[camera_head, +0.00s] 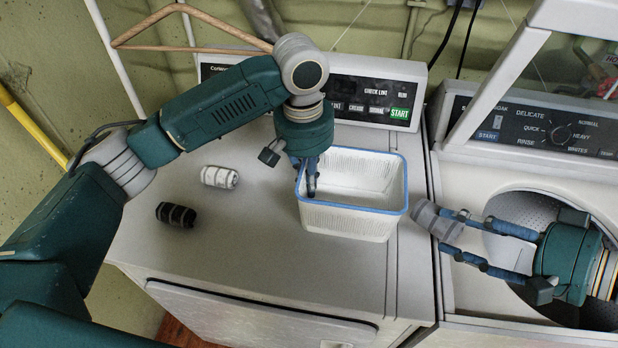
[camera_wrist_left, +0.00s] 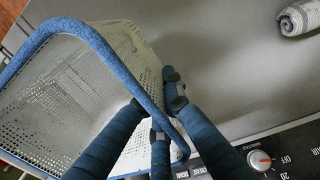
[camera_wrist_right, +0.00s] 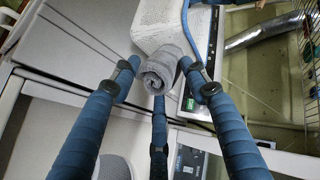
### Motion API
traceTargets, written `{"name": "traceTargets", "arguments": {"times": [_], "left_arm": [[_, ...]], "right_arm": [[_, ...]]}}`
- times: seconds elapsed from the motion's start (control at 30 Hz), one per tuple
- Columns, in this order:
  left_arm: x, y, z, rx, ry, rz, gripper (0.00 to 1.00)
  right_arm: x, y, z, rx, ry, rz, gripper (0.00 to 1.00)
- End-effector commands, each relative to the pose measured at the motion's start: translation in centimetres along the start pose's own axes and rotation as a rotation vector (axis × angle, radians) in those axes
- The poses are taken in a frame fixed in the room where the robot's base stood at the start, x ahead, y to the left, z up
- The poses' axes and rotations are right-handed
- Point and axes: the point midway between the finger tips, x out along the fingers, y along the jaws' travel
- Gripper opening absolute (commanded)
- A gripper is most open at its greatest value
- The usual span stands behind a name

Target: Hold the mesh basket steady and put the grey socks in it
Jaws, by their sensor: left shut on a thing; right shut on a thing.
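The white mesh basket (camera_head: 350,219) with a blue rim stands on the dryer top near its right edge. My left gripper (camera_head: 311,185) is shut on the basket's left rim; the left wrist view shows its fingers (camera_wrist_left: 165,110) around the blue rim and wall (camera_wrist_left: 85,85). My right gripper (camera_head: 440,222) is shut on the rolled grey socks (camera_head: 436,220), just right of the basket and apart from it. In the right wrist view the grey socks (camera_wrist_right: 160,70) sit between the fingertips, with the basket (camera_wrist_right: 165,22) beyond. The basket looks empty in the head view.
A white striped sock roll (camera_head: 219,177) and a black one (camera_head: 177,215) lie on the dryer top (camera_head: 260,250), left of the basket. The open washer drum (camera_head: 520,210) is at the right. Control panels stand behind. The front left of the dryer top is clear.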

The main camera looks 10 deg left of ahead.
Motion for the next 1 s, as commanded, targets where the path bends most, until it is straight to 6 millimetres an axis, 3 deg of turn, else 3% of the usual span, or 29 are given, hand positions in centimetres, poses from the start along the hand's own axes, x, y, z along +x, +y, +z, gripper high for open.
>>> {"name": "traceTargets", "arguments": {"times": [1.0], "left_arm": [[4.2, -0.2, 0.0, 0.000, -0.001, 0.001, 0.00]], "right_arm": [[0.2, 0.4, 0.1, 0.000, 0.000, 0.000, 0.19]]}}
